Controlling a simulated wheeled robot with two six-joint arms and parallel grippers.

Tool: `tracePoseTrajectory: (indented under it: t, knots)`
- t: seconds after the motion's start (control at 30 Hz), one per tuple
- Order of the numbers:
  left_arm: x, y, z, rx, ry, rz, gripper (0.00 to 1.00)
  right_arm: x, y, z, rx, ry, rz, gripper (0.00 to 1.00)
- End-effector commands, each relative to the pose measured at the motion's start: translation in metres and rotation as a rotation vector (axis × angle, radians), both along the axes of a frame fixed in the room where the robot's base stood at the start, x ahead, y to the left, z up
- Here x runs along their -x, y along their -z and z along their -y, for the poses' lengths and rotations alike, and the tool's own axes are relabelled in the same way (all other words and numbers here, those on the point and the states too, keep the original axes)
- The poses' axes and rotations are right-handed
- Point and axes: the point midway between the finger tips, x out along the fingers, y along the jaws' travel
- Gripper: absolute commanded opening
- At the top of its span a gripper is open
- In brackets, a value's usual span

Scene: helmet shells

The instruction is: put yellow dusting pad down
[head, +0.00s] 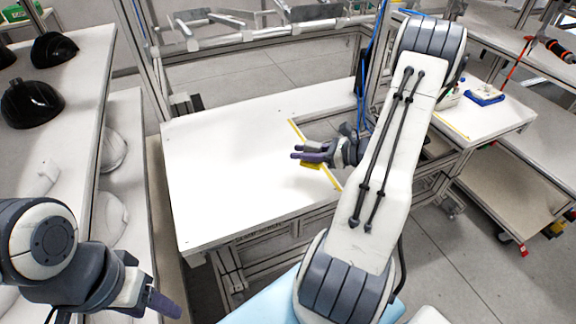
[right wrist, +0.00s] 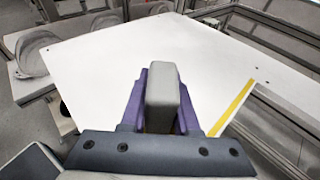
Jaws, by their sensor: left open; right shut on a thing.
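My right gripper (head: 300,153) is above the white table, left of the yellow line. It is shut on the yellow dusting pad (head: 311,166), whose yellow part shows just below the purple fingers. In the right wrist view, the two purple fingers clasp a grey block-shaped part of the pad (right wrist: 162,98) from both sides. Whether the pad touches the table is hard to tell. My left gripper (head: 155,306) is low at the left, away from the table, and open; only part of its fingers shows.
The white table (head: 215,170) is bare left of the yellow line (head: 298,131). Shelves at the left hold black helmet shells (head: 33,101) and white shells (head: 110,150). A metal frame stands along the back. At the right, a blue item (head: 485,94) lies on a white surface.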

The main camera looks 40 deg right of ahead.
Motion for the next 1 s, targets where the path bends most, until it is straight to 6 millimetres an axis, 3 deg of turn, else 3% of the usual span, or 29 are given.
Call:
tracePoseTrajectory:
  t: [0.2,0.33,0.6,1.0]
  knots:
    - [0.000,-0.004,0.000,0.000,0.000,0.000,0.59,-0.023,0.019,-0.025,-0.001,-0.004,-0.001,0.00]
    - [0.000,-0.005,0.000,0.000,0.000,0.000,0.59,-0.027,0.026,-0.029,-0.002,-0.002,-0.002,0.00]
    - [0.000,-0.008,0.000,0.000,0.000,0.000,0.59,-0.027,0.060,-0.030,-0.002,-0.003,-0.001,0.00]
    - [0.000,-0.004,0.000,0.000,0.000,0.000,0.59,-0.027,0.067,-0.030,0.001,-0.003,0.000,0.00]
